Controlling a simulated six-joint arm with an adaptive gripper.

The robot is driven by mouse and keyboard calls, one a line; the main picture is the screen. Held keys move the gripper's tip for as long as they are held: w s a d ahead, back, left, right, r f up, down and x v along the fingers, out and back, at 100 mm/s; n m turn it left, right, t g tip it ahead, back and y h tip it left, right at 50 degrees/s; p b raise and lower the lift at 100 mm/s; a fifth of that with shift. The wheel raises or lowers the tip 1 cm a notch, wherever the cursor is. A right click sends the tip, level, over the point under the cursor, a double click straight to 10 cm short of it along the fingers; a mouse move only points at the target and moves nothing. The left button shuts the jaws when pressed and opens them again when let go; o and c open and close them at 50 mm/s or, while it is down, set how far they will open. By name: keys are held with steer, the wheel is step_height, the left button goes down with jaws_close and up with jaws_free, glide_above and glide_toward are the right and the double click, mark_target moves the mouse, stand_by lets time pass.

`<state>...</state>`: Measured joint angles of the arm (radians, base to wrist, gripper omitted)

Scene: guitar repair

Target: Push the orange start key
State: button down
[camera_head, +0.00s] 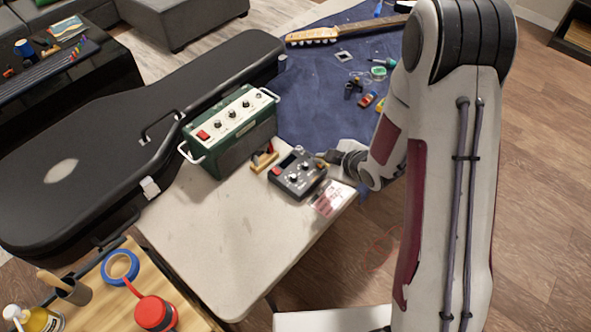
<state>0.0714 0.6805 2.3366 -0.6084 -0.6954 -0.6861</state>
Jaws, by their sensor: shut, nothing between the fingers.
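A small dark grey device (290,186) with knobs and a dark display lies on the pale table. A small reddish-orange spot (276,171) shows near its left corner; it is too small to tell for sure whether this is the start key. My gripper (322,158) is just at the device's upper right edge, coming in from the right. It is shut and empty. I cannot tell whether its tip touches the device. The arm hides the table area behind it.
A green amplifier (232,130) with a red switch and handles stands left of the device. A yellow-brown wooden piece (264,158) and a pinkish card (331,198) lie close by. A black guitar case (120,140) is at left. The table's front (220,250) is clear.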

steer(key=shift+f, duration=0.15)
stand_by(0.4)
steer(key=shift+r, duration=0.65)
steer(key=shift+r, duration=0.15)
steer(key=shift+r, duration=2.9)
